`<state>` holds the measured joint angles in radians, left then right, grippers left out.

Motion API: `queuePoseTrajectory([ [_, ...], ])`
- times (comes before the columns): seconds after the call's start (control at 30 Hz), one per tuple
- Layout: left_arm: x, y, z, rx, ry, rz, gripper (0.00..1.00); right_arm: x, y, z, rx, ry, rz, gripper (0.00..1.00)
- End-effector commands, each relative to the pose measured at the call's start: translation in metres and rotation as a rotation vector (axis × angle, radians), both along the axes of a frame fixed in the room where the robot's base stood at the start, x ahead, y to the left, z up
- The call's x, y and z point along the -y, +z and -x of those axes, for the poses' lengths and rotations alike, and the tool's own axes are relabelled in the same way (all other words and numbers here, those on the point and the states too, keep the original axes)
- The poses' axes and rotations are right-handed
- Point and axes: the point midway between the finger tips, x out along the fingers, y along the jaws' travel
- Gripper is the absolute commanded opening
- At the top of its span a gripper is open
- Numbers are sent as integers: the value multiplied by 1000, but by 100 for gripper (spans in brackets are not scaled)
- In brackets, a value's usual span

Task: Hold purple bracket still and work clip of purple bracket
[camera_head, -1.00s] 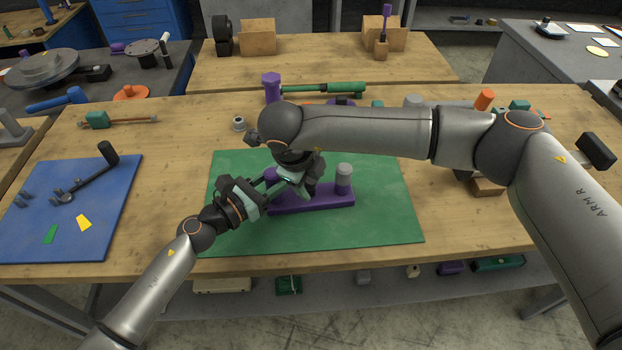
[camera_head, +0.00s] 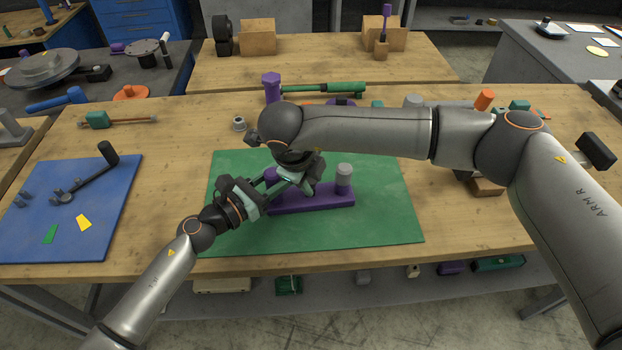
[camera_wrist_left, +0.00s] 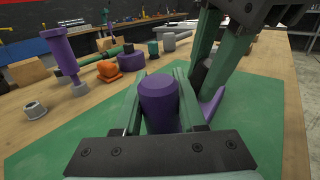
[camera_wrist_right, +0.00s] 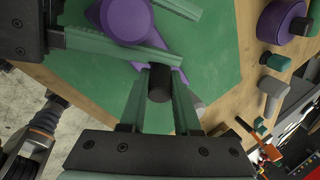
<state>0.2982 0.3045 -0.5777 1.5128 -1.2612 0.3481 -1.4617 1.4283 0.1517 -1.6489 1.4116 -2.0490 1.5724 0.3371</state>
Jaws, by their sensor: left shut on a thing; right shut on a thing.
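The purple bracket (camera_head: 325,197) lies on the green mat (camera_head: 385,215), with a grey cylinder (camera_head: 344,173) at its right end. My left gripper (camera_wrist_left: 160,82) is shut around the bracket's upright purple post at its left end. My right gripper (camera_wrist_right: 159,75) reaches down over the bracket's middle, shut on a small black clip (camera_wrist_right: 159,88). The bracket also shows in the right wrist view (camera_wrist_right: 124,18), by the left gripper's green finger. In the head view my right wrist hides part of the bracket and the clip.
A blue mat (camera_head: 35,225) with a black-handled tool (camera_head: 100,165) lies at the left. A grey nut (camera_head: 239,124), a purple bolt-like post (camera_head: 271,88) and a green cylinder tool (camera_head: 340,88) stand or lie behind the green mat. The mat's right part is clear.

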Motion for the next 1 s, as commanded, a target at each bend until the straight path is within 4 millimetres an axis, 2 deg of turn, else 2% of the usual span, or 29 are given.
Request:
queuePoseTrajectory([
  [0.43, 0, 0, 0, 1, -1, 0, 0, 0, 2, -6, -124, -2, 10, 0],
  [0.77, 0, 0, 0, 1, -1, -1, 0, 0, 2, -6, -134, 0, 9, 0],
  [0.8, 0, 0, 0, 1, -1, -1, 0, 0, 2, -6, -134, 0, 9, 35],
  [1.0, 0, 0, 0, 0, -2, 0, 0, 0, 2, -6, -133, 0, 9, 57],
])
